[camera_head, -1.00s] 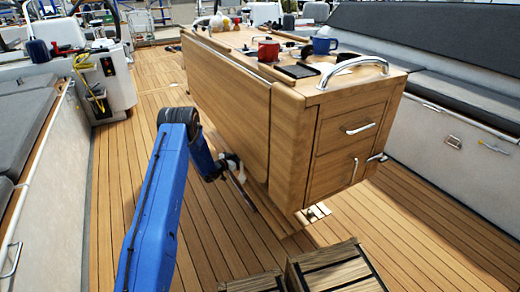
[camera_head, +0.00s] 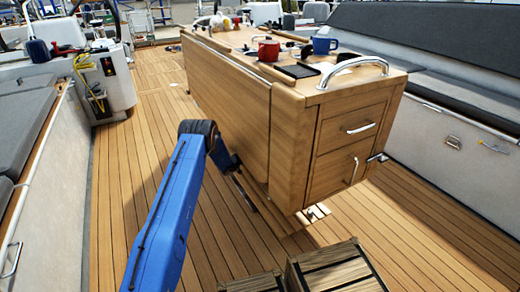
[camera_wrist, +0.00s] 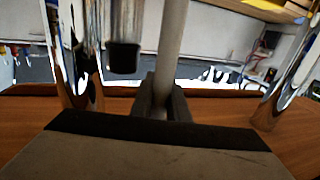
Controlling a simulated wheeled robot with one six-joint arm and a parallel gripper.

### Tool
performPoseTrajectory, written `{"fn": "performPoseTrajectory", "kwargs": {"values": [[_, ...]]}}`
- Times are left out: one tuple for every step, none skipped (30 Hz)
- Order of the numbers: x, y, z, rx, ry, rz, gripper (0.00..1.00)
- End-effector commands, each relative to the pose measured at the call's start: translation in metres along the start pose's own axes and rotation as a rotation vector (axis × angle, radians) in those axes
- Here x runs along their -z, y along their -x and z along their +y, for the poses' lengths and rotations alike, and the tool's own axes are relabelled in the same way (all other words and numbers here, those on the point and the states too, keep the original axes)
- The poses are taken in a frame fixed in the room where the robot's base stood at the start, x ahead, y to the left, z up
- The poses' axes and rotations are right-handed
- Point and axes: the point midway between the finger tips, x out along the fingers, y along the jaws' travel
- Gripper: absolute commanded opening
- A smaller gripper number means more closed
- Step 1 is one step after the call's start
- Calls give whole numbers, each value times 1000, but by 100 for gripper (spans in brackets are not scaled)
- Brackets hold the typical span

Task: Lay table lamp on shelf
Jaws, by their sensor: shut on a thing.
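My gripper (camera_wrist: 160,102) is in the wrist view, its dark fingers shut on a pale upright rod (camera_wrist: 172,45), which looks like the stem of the table lamp. The lamp's shade and foot cannot be made out. A brown wooden surface (camera_wrist: 220,103), which may be the shelf, spreads beyond the fingers. Whether the lamp touches it cannot be told.
Shiny chrome posts stand at left (camera_wrist: 68,50) and right (camera_wrist: 290,85) in the wrist view. A dark-tipped cylinder (camera_wrist: 124,50) hangs left of the rod. The cockpit table (camera_head: 225,95) bears mugs and a pan. Slatted crates (camera_head: 335,268) stand in front. The left deck (camera_head: 125,180) is clear.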

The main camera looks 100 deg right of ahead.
Motion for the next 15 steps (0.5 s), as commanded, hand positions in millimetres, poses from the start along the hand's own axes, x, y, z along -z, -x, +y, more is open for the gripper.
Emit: {"fn": "performPoseTrajectory", "kwargs": {"values": [[2, -1, 0, -1, -2, 3, 0], [2, -1, 0, -1, -2, 3, 0], [2, -1, 0, -1, -2, 3, 0], [2, -1, 0, -1, -2, 3, 0], [2, -1, 0, 0, -2, 3, 0], [2, -1, 0, -1, -2, 3, 0], [2, -1, 0, 0, -2, 3, 0], [2, -1, 0, 0, -2, 3, 0], [1, -1, 0, 0, -2, 3, 0], [0, 0, 0, -1, -2, 3, 0], [-1, 0, 0, -1, -2, 3, 0], [-2, 0, 0, 0, -1, 2, 24], [-2, 0, 0, 0, -1, 2, 31], [-2, 0, 0, 0, -1, 2, 33], [-2, 0, 0, 0, -1, 2, 33]]}}
